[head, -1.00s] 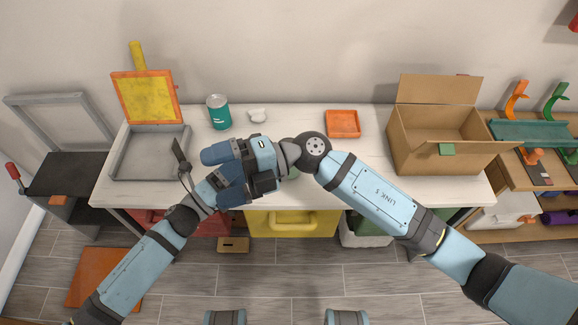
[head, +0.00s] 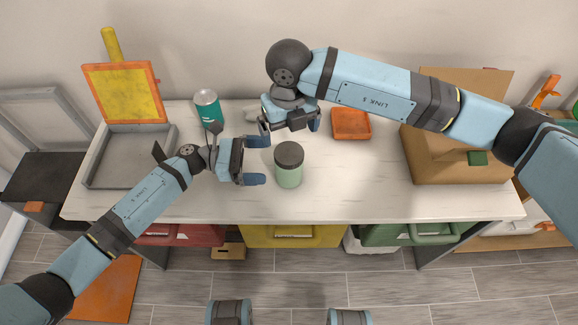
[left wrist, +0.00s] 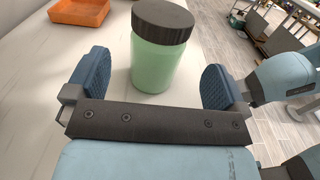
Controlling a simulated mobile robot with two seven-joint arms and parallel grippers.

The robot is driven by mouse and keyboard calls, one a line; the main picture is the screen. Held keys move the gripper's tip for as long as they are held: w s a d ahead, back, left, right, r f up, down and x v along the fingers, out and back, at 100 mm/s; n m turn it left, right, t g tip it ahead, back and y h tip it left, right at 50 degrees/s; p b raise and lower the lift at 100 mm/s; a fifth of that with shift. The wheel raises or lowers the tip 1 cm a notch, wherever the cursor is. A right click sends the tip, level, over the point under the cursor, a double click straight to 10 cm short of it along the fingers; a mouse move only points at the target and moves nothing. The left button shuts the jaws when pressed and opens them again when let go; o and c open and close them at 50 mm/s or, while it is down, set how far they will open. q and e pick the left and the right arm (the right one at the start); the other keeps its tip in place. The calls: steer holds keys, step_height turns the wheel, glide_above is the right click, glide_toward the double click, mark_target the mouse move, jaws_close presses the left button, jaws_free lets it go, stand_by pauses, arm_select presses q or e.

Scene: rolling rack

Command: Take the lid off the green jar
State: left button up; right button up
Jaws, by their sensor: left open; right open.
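The green jar (head: 288,176) stands upright near the middle of the white table, with its dark grey lid (head: 289,154) on top. My left gripper (head: 260,160) is open just left of the jar, its fingers pointing at it. In the left wrist view the jar body (left wrist: 153,66) stands ahead, between the lines of the two spread fingers, with the lid (left wrist: 163,20) above. Neither finger seems to touch it. My right gripper (head: 290,126) is open and empty, pointing down above and behind the jar.
A grey tray with a yellow-screened orange frame (head: 122,93) is at the left, a teal can (head: 207,106) behind my left gripper. An orange tray (head: 351,124) and a cardboard box (head: 455,158) are on the right. The front table strip is clear.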

mark_target(289, 167)
arm_select(q)
step_height(289, 167, down, 4)
steer(key=shift+d+r, duration=0.1)
steer(key=shift+r, duration=0.1)
steer(key=d, duration=0.7)
steer(key=shift+d+r, duration=0.15)
steer(key=shift+r, duration=0.05)
steer(key=shift+c, duration=0.2)
